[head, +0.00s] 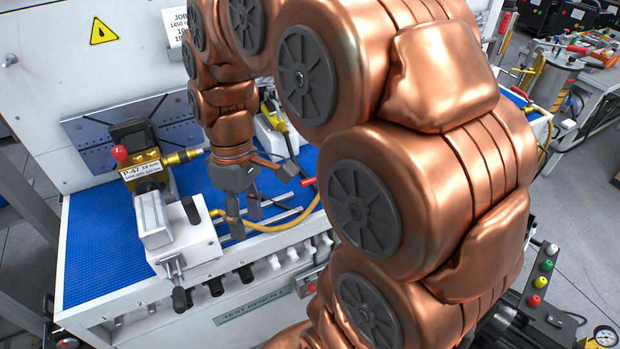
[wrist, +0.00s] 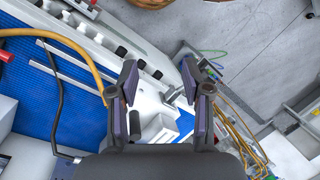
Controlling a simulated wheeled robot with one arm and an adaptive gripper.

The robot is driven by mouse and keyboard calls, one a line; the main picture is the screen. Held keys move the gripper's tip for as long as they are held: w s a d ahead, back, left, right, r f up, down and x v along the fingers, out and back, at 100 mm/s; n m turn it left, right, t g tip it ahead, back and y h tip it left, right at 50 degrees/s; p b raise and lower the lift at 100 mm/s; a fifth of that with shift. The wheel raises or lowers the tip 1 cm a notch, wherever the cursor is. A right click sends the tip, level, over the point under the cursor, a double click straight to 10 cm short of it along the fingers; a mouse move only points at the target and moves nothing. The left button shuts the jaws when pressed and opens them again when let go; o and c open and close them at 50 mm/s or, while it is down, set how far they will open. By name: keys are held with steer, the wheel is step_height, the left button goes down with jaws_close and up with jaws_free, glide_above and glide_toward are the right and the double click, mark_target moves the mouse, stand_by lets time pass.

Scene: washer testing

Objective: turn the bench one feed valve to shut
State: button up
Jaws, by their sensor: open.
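I cannot tell for certain which part is the bench one feed valve. A red handle (head: 308,181) sticks out above the blue bench top in the head view, right of my gripper; a red part (wrist: 7,56) also shows at the left edge of the wrist view. My gripper (head: 245,213) points down over the bench, open and empty, beside a yellow hose (head: 285,224). In the wrist view its fingers (wrist: 163,88) stand apart, with a white vise-like block (wrist: 155,108) with a black handle seen between and beyond them.
The pump labelled P-47 (head: 143,172) with a red knob stands left of my gripper. Black and white knobs (head: 245,273) line the bench front, above the TEST BENCH sign (head: 250,307). Metal rods lie on the blue mat (head: 95,250). My arm hides the bench's right part.

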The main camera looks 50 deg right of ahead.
steer(key=w+d+f+n+y+b, duration=0.1)
steer(key=w+d+f+n+b, duration=0.15)
steer(key=w+d, duration=0.5)
steer(key=n+t+y+b, duration=0.2)
steer(key=n, duration=0.5)
glide_toward(309, 178)
steer(key=f, duration=0.2)
steer(key=shift+a+p+x, duration=0.15)
steer(key=shift+p+x, duration=0.55)
steer(key=shift+x, duration=1.15)
steer(key=shift+a+p+x, duration=0.2)
steer(key=shift+p+x, duration=0.45)
steer(key=shift+x, duration=1.25)
steer(key=shift+r, duration=0.15)
steer(key=shift+c, duration=0.5)
jaws_close()
